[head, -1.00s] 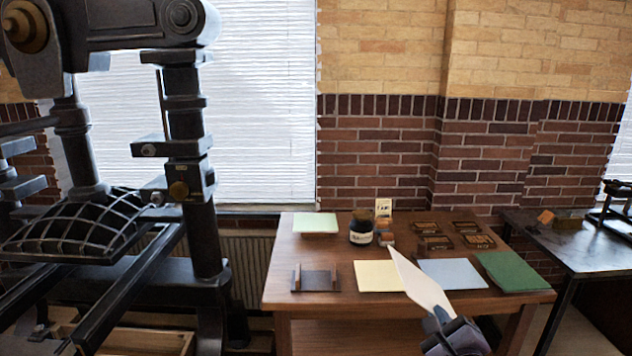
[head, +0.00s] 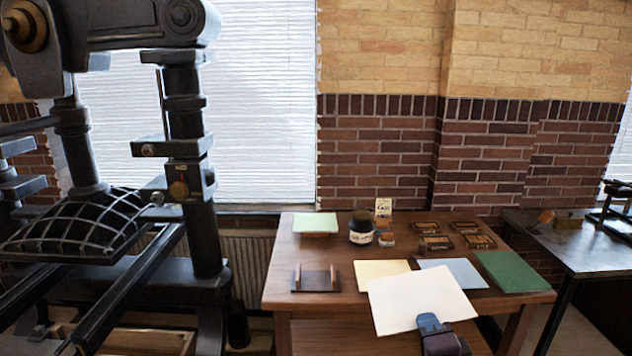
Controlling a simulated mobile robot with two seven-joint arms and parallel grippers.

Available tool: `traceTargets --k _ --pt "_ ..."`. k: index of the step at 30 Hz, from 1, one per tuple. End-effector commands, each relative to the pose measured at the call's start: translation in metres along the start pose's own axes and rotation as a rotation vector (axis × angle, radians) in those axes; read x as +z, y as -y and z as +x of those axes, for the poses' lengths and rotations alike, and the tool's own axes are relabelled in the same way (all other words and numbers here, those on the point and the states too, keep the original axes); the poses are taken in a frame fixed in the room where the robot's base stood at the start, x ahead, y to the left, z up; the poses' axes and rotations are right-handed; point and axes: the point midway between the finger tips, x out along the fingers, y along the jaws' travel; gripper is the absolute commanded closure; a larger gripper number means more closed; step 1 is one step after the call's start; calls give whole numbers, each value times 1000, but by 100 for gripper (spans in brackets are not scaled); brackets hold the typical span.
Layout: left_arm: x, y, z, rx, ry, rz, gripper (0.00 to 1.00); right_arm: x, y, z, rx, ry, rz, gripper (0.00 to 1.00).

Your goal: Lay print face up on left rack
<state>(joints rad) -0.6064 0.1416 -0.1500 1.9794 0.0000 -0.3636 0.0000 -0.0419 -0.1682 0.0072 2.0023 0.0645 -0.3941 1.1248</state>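A white sheet (head: 424,297) is held flat and tilted above the front of the wooden table. My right gripper (head: 428,322) is shut on its near edge. The side of the sheet facing me is blank as far as I can see; its other side is hidden. A small dark rack (head: 316,281) with wooden end posts stands at the table's front left, left of the sheet, and looks empty. I cannot tell whether this is the left rack. My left gripper is not in view.
The wooden table (head: 345,230) holds a cream sheet (head: 382,269), a blue sheet (head: 460,268), a green pad (head: 512,271), a pale green stack (head: 315,223), a dark jar (head: 361,228) and several dark boxes. A large iron press (head: 190,150) stands at left.

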Motion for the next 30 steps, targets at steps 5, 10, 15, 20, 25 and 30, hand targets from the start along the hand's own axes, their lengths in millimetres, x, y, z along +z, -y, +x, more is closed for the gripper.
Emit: traceTargets --k 5,10,15,20,25,30 --pt "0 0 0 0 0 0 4 0 1 0 -1 4 -306 100" --pt "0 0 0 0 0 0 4 0 1 0 0 5 -524 100" --pt "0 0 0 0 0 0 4 0 1 1 1 6 -612 100" --pt "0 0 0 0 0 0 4 0 1 1 2 7 -856 100" --pt "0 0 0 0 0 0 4 0 2 1 3 8 -1155 100" --pt "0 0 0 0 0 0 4 0 2 1 5 9 -1336 100"
